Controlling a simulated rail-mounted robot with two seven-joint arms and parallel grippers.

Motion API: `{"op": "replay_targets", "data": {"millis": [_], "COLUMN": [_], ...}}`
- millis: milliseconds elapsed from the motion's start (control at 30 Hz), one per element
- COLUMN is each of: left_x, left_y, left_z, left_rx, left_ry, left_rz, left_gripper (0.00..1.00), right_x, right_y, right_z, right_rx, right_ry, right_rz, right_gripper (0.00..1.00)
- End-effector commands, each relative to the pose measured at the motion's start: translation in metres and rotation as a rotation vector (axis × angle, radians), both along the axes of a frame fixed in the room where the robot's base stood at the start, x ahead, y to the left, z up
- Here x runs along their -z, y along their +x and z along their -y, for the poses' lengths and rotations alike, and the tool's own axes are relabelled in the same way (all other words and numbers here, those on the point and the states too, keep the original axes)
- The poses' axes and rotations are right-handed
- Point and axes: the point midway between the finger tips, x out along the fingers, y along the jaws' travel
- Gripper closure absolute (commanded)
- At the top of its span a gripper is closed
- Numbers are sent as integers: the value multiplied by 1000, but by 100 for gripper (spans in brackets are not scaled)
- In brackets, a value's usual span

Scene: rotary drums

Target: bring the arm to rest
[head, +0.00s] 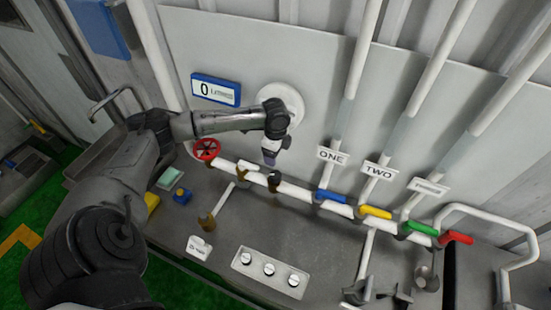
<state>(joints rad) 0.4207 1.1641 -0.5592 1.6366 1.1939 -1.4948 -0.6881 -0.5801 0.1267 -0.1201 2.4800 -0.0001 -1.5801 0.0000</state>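My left arm comes in from the left and reaches across to the wall panel. Its gripper (269,157) points down in front of the panel, above the white pipe (292,190). The gripper is small and seen edge-on, so I cannot tell whether its fingers are open or shut. No held object shows in it. A gap seems to lie between it and the pipe, but the depth is unclear. My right gripper is not in view.
A red handwheel (206,149) is left of the gripper. Blue (331,196), yellow (376,212), green (421,228) and red (456,237) handles line the pipe at right. A knob panel (269,269) lies on the grey bench. A blue-framed display (215,90) reads 0.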

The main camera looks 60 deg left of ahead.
Motion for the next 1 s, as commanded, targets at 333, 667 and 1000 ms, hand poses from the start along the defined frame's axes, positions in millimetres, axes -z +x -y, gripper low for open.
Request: {"op": "replay_targets", "data": {"millis": [333, 667, 1000], "left_x": [-5, -5, 21], "left_y": [0, 0, -9], "left_z": [0, 0, 44], "left_rx": [0, 0, 35], "left_ry": [0, -1, -12], "left_rz": [-1, -1, -6], "left_gripper": [24, 24, 24], "right_x": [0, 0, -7], "right_y": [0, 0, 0], "right_z": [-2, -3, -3], "right_rx": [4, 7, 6], "right_ry": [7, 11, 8], "right_rz": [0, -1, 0], "right_gripper": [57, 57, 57]}}
